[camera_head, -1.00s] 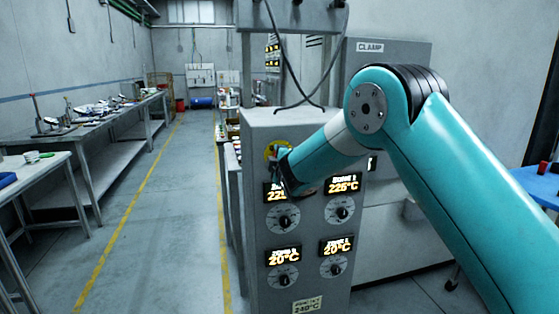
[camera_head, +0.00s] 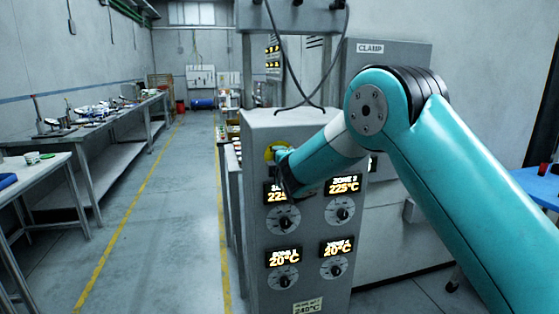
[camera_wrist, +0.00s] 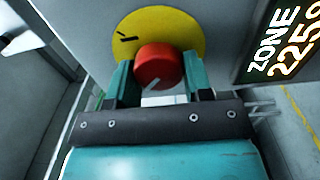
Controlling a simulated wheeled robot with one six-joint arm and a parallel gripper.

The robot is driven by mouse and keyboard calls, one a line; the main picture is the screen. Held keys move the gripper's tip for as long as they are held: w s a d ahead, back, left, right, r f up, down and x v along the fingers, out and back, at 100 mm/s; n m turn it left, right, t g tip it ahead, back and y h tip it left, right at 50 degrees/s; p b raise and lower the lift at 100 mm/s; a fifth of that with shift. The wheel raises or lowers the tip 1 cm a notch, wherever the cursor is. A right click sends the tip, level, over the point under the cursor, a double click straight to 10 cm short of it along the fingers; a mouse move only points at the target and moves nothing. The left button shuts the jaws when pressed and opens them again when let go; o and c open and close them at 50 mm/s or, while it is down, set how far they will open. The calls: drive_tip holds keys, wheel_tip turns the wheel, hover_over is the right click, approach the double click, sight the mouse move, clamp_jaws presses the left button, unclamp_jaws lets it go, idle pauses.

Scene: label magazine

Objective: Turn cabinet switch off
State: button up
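The cabinet (camera_head: 315,125) is a grey box with dials and lit displays. Its switch is a red round knob (camera_wrist: 160,66) on a yellow disc (camera_wrist: 193,30); in the head view the disc (camera_head: 270,152) shows only partly behind my arm. The knob's pale pointer line slants toward the lower left in the wrist view, and a black mark is at the disc's upper left. My gripper (camera_wrist: 160,73) has one finger on each side of the knob, apparently touching it. In the head view my wrist hides the knob.
Zone displays read 225°C (camera_head: 343,186) and 20°C (camera_head: 337,247), with dials (camera_head: 340,213) below them. A zone display (camera_wrist: 288,40) is close to the right of my gripper. Cables hang above the cabinet. The aisle (camera_head: 170,230) to the left is clear beside workbenches.

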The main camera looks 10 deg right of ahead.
drive_tip(key=o, duration=0.4)
drive_tip(key=shift+a, duration=0.1)
drive_tip(key=shift+s, duration=0.1)
drive_tip(key=s+b, duration=0.6)
drive_tip(key=s, duration=1.1)
drive_tip(key=shift+s+b, duration=0.1)
drive_tip(key=shift+b, duration=0.25)
